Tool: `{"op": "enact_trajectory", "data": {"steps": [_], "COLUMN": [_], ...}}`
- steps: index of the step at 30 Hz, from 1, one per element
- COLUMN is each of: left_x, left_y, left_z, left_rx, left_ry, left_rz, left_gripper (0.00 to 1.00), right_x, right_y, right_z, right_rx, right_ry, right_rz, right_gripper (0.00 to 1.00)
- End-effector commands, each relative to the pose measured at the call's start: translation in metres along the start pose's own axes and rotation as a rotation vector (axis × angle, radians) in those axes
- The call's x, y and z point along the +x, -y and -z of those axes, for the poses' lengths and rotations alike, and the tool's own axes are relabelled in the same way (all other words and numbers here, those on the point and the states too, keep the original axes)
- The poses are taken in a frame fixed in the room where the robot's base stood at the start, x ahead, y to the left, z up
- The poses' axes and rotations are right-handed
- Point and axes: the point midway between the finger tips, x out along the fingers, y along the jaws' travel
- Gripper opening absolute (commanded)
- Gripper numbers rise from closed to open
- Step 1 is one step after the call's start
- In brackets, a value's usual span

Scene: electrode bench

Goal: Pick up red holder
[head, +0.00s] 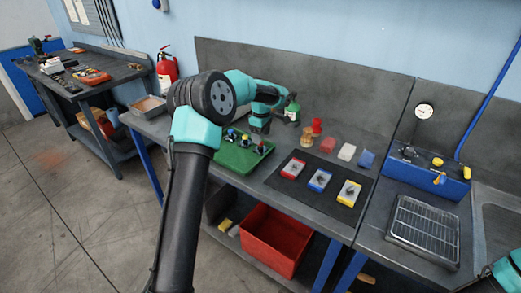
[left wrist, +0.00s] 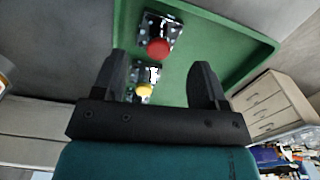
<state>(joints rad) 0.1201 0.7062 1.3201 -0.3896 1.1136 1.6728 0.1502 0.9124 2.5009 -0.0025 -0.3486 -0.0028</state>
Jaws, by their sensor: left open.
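The red holder, a dark block with a round red knob (left wrist: 158,48), stands on the green tray (left wrist: 255,50) in the left wrist view. It is just beyond my left gripper (left wrist: 158,72), which is open and empty. A similar holder with a yellow knob (left wrist: 144,92) shows between the fingers, lower in the picture. The small holders there include a blue-topped one (head: 231,134).
A black mat (head: 318,196) with red, blue and yellow framed pieces lies right of the tray. A wire rack (head: 424,230) is at the right.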

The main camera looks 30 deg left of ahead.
Motion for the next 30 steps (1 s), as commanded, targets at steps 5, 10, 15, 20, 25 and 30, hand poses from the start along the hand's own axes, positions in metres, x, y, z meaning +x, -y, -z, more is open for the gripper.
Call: {"op": "enact_trajectory", "data": {"steps": [5,10,15,20,25,30], "left_x": [0.009,0.009,0.013,0.031,0.053,0.061], "left_y": [0.0,0.0,0.0,-0.001,-0.002,-0.002], "left_z": [0.001,0.0,0.001,0.002,0.002,0.002], "left_rx": [0.0,0.0,0.0,0.001,0.001,0.001], "left_ry": [0.0,0.0,0.0,0.0,0.0,0.0], "left_rz": [-0.002,-0.002,0.0,0.002,0.001,-0.001], "left_gripper": [0.66,0.66,0.66,0.66,0.66,0.66], "right_x": [0.0,0.0,0.0,0.0,0.0,0.0], "right_y": [0.0,0.0,0.0,0.0,0.0,0.0], "right_z": [0.0,0.0,0.0,0.0,0.0,0.0], "right_rx": [0.0,0.0,0.0,0.0,0.0,0.0], "right_ry": [0.0,0.0,0.0,0.0,0.0,0.0], "right_rz": [0.0,0.0,0.0,0.0,0.0,0.0], "right_gripper": [0.43,0.43,0.43,0.43,0.43,0.43]}}
